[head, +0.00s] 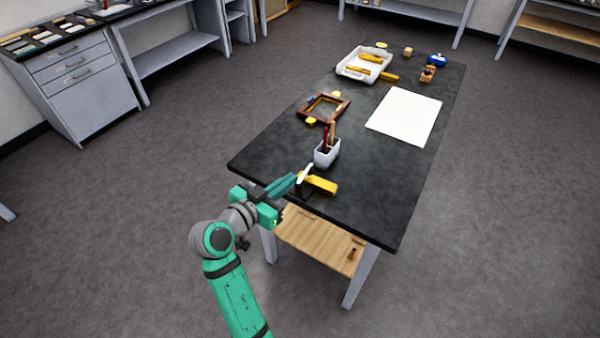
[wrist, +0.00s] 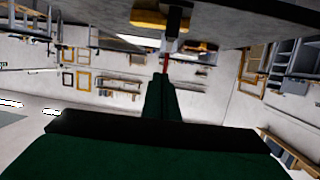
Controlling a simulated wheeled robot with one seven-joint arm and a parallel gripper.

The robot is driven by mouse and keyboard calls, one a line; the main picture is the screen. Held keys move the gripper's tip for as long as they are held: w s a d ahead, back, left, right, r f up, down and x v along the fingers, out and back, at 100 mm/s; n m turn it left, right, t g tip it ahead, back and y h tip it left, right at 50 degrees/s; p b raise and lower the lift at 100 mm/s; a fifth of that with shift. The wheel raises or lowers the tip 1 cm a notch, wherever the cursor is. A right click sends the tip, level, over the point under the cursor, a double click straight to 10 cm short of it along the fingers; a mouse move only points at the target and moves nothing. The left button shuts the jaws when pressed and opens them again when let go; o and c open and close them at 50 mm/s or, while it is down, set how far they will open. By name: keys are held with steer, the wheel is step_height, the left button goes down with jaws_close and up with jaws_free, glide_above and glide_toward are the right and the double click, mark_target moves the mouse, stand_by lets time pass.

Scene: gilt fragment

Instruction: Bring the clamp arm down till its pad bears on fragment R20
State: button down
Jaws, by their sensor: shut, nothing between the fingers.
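A yellow gilt block (head: 321,185) lies at the near end of the dark worktable; I take it for fragment R20, but no label is readable. It also shows in the wrist view (wrist: 150,20). Beside its left end stands a small dark clamp with a pale, tilted arm (head: 305,172). I cannot make out its pad or any contact with the block. In the wrist view a dark clamp part (wrist: 178,18) crosses the block. My gripper (head: 292,181) is shut and empty, its teal fingertips close to the clamp's left side; whether they touch is unclear. The wrist view also shows the fingers (wrist: 160,85).
A grey cup (head: 326,157) with brushes stands just behind the clamp. Beyond it are a wooden frame (head: 341,101) with yellow pieces, a white tray (head: 348,71) and a white sheet (head: 404,116). The worktable (head: 370,190) is bare to the right of the block.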

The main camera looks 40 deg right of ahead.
steer(key=a+t+h, duration=0.1)
steer(key=a+t, duration=0.1)
steer(key=a, duration=0.1)
glide_above(300, 178)
steer(key=shift+a+f+n+g, duration=0.1)
steer(key=shift+f+n+g, duration=0.2)
steer(key=shift+g, duration=0.1)
step_height(300, 178, down, 3)
steer(key=shift+r, duration=0.2)
steer(key=shift+f, duration=0.7)
